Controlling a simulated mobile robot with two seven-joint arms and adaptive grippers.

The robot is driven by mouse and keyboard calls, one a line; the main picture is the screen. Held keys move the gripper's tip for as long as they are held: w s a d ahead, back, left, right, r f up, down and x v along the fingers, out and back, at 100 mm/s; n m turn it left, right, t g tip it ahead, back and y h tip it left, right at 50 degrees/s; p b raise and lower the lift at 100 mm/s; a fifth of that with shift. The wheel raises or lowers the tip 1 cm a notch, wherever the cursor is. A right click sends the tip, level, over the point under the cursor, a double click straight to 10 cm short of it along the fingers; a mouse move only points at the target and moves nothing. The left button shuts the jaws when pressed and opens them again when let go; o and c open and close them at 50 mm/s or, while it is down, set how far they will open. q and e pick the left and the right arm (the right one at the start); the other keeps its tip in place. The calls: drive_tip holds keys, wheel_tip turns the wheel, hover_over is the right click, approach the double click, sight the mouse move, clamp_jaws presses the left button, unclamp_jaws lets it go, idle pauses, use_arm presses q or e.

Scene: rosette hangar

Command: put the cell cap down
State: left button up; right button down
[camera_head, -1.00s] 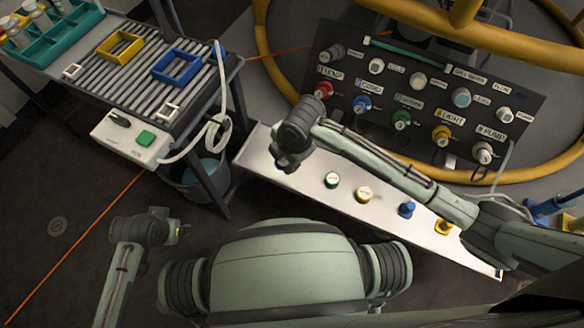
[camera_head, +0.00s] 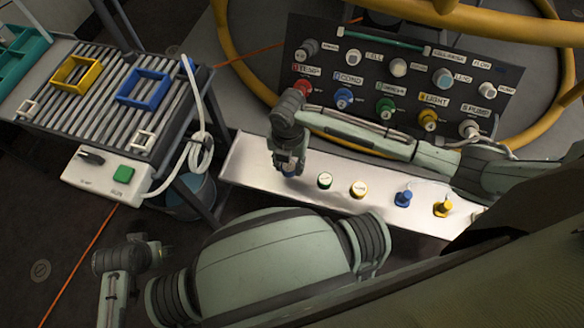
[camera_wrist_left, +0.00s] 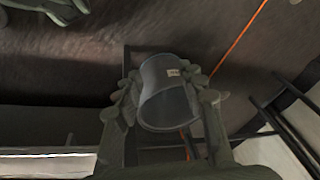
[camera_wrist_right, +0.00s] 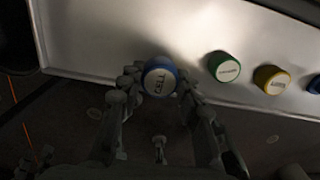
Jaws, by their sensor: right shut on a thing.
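The cell cap (camera_wrist_right: 160,78) is a round blue cap with a pale top lettered CELL, in the right wrist view. My right gripper (camera_wrist_right: 160,88) is shut around it, with a finger on each side. In the head view my right gripper (camera_head: 290,165) is over the left part of the pale metal shelf (camera_head: 250,160), and a little blue of the cap shows under the fingers. I cannot tell whether the cap touches the shelf. My left gripper (camera_head: 160,252) is low at the left; its wrist view shows its fingers (camera_wrist_left: 165,95) apart, with a bucket beyond them.
On the shelf, right of the cap, stand a green cap (camera_head: 325,180), a yellow cap (camera_head: 358,189), a blue knob (camera_head: 404,197) and a yellow knob (camera_head: 443,206). Behind is a dark panel (camera_head: 400,70) with labelled knobs. A slatted table (camera_head: 95,100) stands at left.

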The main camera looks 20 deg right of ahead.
sight(292, 169)
drive_tip(key=shift+w+d+f, duration=0.4)
drive_tip(key=shift+d+f, duration=0.1)
wheel_tip(292, 169, down, 3)
drive_tip(key=shift+f+b, duration=0.2)
drive_tip(key=shift+b, duration=0.1)
drive_tip(key=shift+f, duration=0.2)
use_arm(q)
drive_tip(key=shift+w+r, duration=0.2)
drive_tip(key=shift+r, duration=0.7)
drive_tip(key=shift+f, duration=0.1)
use_arm(e)
drive_tip(key=shift+f, duration=0.15)
use_arm(q)
drive_tip(key=shift+s+a, duration=0.1)
use_arm(e)
drive_tip(key=c, duration=1.1)
unclamp_jaws()
drive_tip(key=shift+o, duration=0.2)
